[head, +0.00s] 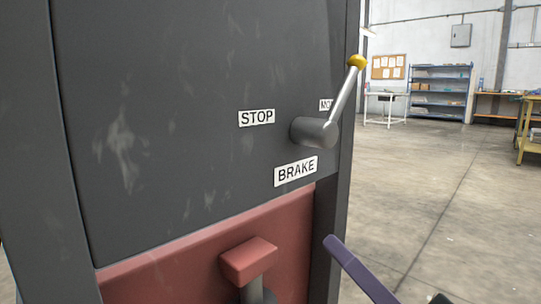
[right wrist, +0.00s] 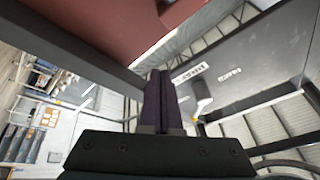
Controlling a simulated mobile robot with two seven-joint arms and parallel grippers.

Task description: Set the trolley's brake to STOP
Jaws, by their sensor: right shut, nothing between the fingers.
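The brake lever (head: 341,98) stands on the trolley's dark panel (head: 190,110), on a grey hub (head: 313,132). It tilts up and to the right and ends in a yellow knob (head: 357,62). The STOP label (head: 257,118) is left of the hub. Another label (head: 326,104), partly hidden by the lever, is on the lever's side. The BRAKE label (head: 295,171) is below. My right gripper (head: 333,243) shows as purple fingers below and right of the lever, apart from it. In the right wrist view its fingers (right wrist: 158,75) are shut and empty, beside the hub (right wrist: 202,97).
A red lower section (head: 190,262) with a protruding red block (head: 249,261) lies below the panel. Open concrete floor (head: 440,180) is to the right. Blue shelves (head: 441,90), a white table (head: 385,96) and a yellow cart (head: 529,130) stand farther back.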

